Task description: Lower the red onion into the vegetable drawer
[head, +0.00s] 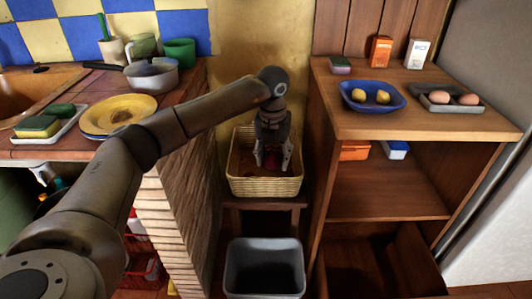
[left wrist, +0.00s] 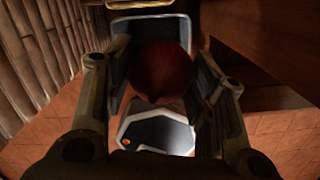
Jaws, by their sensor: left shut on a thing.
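The red onion (left wrist: 160,70) is dark red and sits between the two fingers of my left gripper (left wrist: 162,88) in the left wrist view. In the head view my left gripper (head: 272,166) points down, shut on the onion (head: 271,158), which is mostly hidden by the fingers. The gripper overlaps the inside of a wicker basket (head: 265,187); I cannot tell its exact height over it. An open wooden drawer (head: 415,262), dark inside, is low in the shelf unit at right. My right gripper is not in view.
A grey bin (head: 264,268) stands on the floor below the basket; it also shows behind the onion in the wrist view (left wrist: 120,62). The shelf unit's top (head: 420,115) holds a blue dish (head: 372,97) and an egg tray (head: 447,103). A brick counter stands at left.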

